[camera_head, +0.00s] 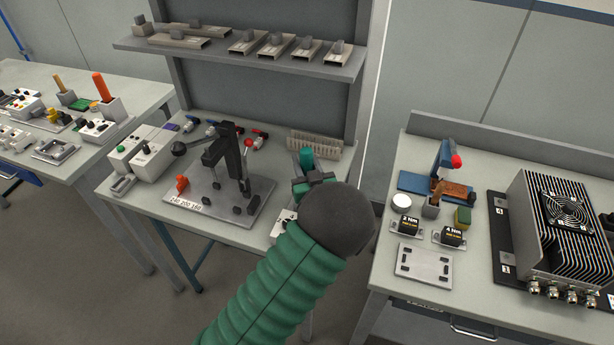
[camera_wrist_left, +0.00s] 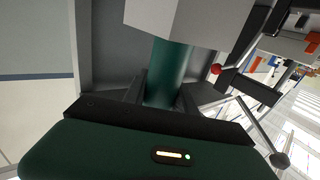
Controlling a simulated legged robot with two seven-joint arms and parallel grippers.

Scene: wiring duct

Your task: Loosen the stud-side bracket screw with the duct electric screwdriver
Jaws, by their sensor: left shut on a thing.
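My left arm reaches over the middle bench, and its gripper (camera_head: 312,180) is shut on a teal-green cylindrical body, likely the electric screwdriver (camera_head: 306,157). In the left wrist view the green cylinder (camera_wrist_left: 170,75) stands between the dark fingers (camera_wrist_left: 165,100). Its far end is hidden behind a pale block (camera_wrist_left: 165,15). A black fixture (camera_head: 228,155) stands on a grey plate (camera_head: 205,205) marked 240 200 160, left of the gripper. I cannot make out the stud-side bracket or its screw. My right gripper is not in view.
A comb-like strip (camera_head: 315,143) lies behind the gripper. White boxes (camera_head: 140,152) stand at the bench's left. A shelf (camera_head: 240,50) with several small parts hangs above. The right bench holds a finned unit (camera_head: 555,235) and a blue-and-red tool (camera_head: 445,160). A gap separates the benches.

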